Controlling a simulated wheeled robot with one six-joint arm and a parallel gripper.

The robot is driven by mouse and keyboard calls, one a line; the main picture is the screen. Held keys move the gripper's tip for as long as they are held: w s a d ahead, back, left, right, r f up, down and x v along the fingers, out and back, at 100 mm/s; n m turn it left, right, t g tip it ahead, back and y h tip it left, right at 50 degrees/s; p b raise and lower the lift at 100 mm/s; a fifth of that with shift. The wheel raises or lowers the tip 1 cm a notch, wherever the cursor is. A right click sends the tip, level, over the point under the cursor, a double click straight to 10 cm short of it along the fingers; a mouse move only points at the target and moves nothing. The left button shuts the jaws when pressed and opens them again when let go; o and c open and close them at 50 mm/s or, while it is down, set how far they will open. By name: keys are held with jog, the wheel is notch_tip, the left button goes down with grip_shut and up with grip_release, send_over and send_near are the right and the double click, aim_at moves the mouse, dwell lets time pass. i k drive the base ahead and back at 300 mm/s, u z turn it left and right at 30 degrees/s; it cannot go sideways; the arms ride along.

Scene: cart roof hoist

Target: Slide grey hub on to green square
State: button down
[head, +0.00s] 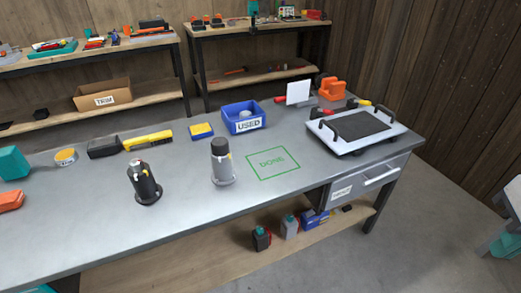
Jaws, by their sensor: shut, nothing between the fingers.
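The grey hub (222,165), a tall upright cylinder with a darker cap and a round base flange, stands on the grey workbench (185,220) in the middle of the head view. The green square (273,163) is a thin outline marked DONE on the bench top, just right of the grey hub. The hub's base stands outside the outline, a small gap to its left. The square looks empty. My gripper does not show in this view.
A black hub (145,185) stands left of the grey one. Behind are a blue USED bin (243,119), a yellow-and-blue block (201,131) and a yellow tool (148,140). A tray with black handles (356,127) sits right of the square. The bench front is clear.

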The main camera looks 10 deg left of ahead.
aim_at(223, 175)
jog(key=z, duration=0.2)
jog(key=i, duration=0.8)
jog(key=u, duration=0.75)
jog(key=i, duration=0.65)
jog(key=u, duration=0.7)
jog(key=k, duration=1)
jog(key=u, duration=1.55)
jog(key=i, duration=1.05)
jog(key=z, duration=1.4)
